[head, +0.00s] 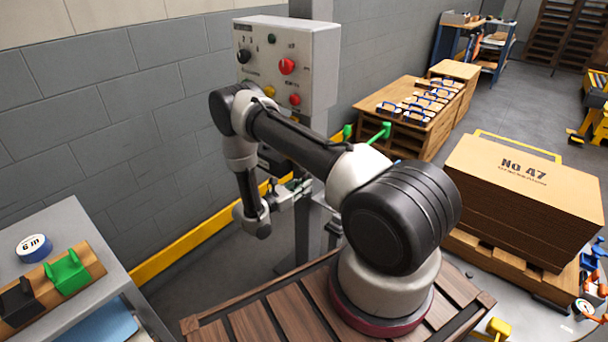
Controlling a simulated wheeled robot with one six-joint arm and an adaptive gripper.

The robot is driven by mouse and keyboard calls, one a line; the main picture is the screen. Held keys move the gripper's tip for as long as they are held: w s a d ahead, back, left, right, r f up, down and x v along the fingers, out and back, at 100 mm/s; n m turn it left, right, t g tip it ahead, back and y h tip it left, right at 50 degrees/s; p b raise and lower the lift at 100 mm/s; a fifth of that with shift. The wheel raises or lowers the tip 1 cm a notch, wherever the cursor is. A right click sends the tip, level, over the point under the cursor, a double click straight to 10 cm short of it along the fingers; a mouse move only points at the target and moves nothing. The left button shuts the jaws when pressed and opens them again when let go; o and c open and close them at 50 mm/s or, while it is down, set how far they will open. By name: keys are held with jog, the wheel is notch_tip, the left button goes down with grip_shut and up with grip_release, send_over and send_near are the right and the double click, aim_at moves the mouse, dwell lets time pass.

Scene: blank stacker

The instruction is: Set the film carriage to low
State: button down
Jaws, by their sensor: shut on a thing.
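A grey upright post (308,235) stands below the control box, beyond my arm. My gripper (304,186) reaches to this post at about mid-height and is shut on a small part there, which I take to be the film carriage. The held part is mostly hidden by the fingers and is too small to make out clearly. A dark block beside the post, just above my gripper, is partly hidden by my arm. Green-ended handles (381,132) stick out to the right of the post, above my gripper.
A grey control box (318,55) with red and yellow buttons tops the post. A pallet of brown sheets marked No 47 (525,180) stands at right. A grey bench (62,222) with a green block and a tape roll is at left. A yellow-edged wall (185,245) runs behind.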

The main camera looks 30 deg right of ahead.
notch_tip(320, 180, down, 5)
jog(key=shift+r, duration=0.1)
jog(key=c, duration=1.6)
grip_release()
jog(key=shift+o, duration=0.5)
jog(key=s+a, duration=0.1)
jog(key=a, duration=1.1)
jog(key=shift+s, duration=0.4)
